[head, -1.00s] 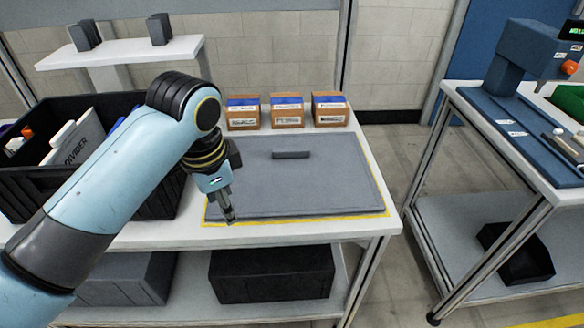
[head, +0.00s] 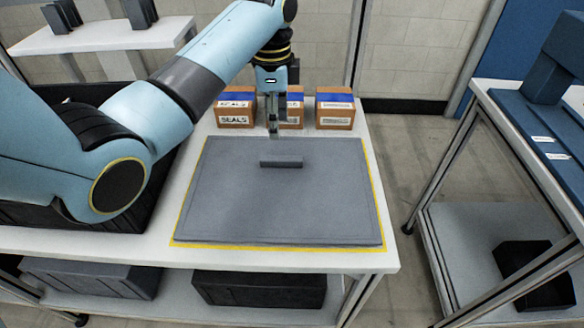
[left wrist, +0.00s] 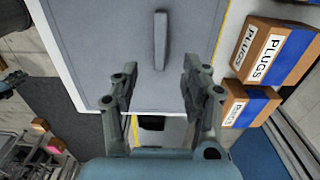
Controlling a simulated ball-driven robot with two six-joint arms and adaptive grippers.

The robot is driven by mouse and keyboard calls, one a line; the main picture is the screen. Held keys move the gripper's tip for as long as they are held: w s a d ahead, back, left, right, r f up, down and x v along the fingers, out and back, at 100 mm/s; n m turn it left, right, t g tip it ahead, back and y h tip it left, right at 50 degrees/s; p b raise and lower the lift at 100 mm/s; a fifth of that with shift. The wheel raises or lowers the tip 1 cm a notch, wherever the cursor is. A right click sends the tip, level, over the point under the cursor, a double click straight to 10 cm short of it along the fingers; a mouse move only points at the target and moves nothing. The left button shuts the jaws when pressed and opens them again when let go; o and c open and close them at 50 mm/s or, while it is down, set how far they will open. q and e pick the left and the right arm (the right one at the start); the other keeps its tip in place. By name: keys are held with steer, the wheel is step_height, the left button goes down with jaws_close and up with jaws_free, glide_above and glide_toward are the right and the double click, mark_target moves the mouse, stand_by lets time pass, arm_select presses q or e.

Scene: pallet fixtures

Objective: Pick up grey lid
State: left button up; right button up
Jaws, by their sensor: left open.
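The grey lid (head: 285,205) lies flat on the white table in the head view, inside a yellow outline. A raised grey handle bar (head: 281,161) stands near the lid's far side. My left gripper (head: 273,134) is above the lid, just behind the handle in the picture, pointing down with nothing in it. In the left wrist view, the lid (left wrist: 200,40) fills the upper middle and its handle (left wrist: 160,40) lies ahead of the two spread fingers (left wrist: 158,82), apart from them.
Several cardboard boxes with blue tape (head: 334,112) stand at the table's back edge, close behind my left gripper. A black crate (head: 120,215) stands left of the lid, partly hidden by my arm. A second workbench (head: 500,110) is at the right, across a gap.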

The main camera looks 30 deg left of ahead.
arm_select(q)
glide_above(278, 158)
steer(key=f, duration=0.4)
steer(key=shift+s+f, duration=0.25)
steer(key=shift+f, duration=0.45)
steer(key=f, duration=0.5)
steer(key=shift+w, duration=0.25)
steer(key=shift+r, duration=0.1)
steer(key=c, duration=0.4)
jaws_close()
arm_select(e)
steer(key=s, duration=0.3)
steer(key=shift+a, duration=0.1)
